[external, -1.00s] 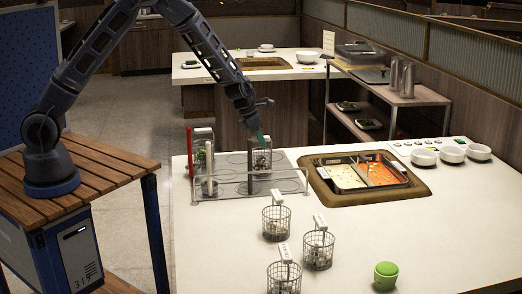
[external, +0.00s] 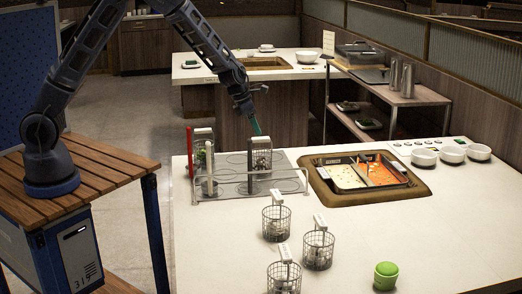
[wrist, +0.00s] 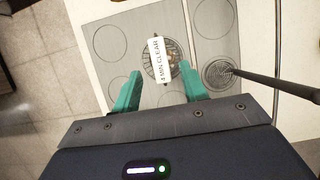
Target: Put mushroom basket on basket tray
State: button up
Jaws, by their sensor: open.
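The basket tray (external: 232,183) is a grey plate with ring-marked spots and a wire rail on the white counter; it also shows in the wrist view (wrist: 128,72). A wire basket (external: 262,160) with dark and pale contents stands upright on it, with a tall handle. In the wrist view this basket (wrist: 177,68) is partly hidden under its white handle label, "4 MIN CLEAR". I cannot tell for sure whether its contents are mushrooms. My gripper (external: 257,128) is open, just above the basket; its green fingers (wrist: 160,88) are apart, nothing held between them.
Another basket (external: 200,160) with greens stands at the tray's left. Several wire baskets (external: 318,250) stand on the front counter. A two-part soup pot (external: 345,178) is sunk to the right. White bowls (external: 424,157) and a green round item (external: 386,275) also stand there.

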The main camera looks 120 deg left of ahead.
jog(key=v, duration=0.6)
jog(key=shift+r, duration=0.2)
jog(key=shift+d, duration=0.1)
jog(key=w+d+r+m+t+h, duration=0.1)
jog(key=w+d+r+m, duration=0.2)
jog(key=d+r+m, duration=0.35)
jog(key=w+d+r+m+h, duration=0.1)
jog(key=w+d+r+m, duration=0.2)
jog(key=d, duration=0.7)
jog(key=w+d+r+m+t, duration=0.1)
jog(key=w+d+r+m, duration=0.1)
jog(key=d+r+m, duration=0.45)
jog(key=s+d+r+m+h, duration=0.15)
jog(key=d+m, duration=0.35)
jog(key=d, duration=0.5)
jog(key=s+d+r+m, duration=0.1)
jog(key=d+r+m, duration=0.3)
jog(key=d, duration=0.6)
jog(key=s+d+m, duration=1.8)
jog(key=m, duration=0.2)
jog(key=shift+d+r+g, duration=0.25)
jog(key=shift+r+g, duration=0.05)
jog(key=shift+r, duration=0.05)
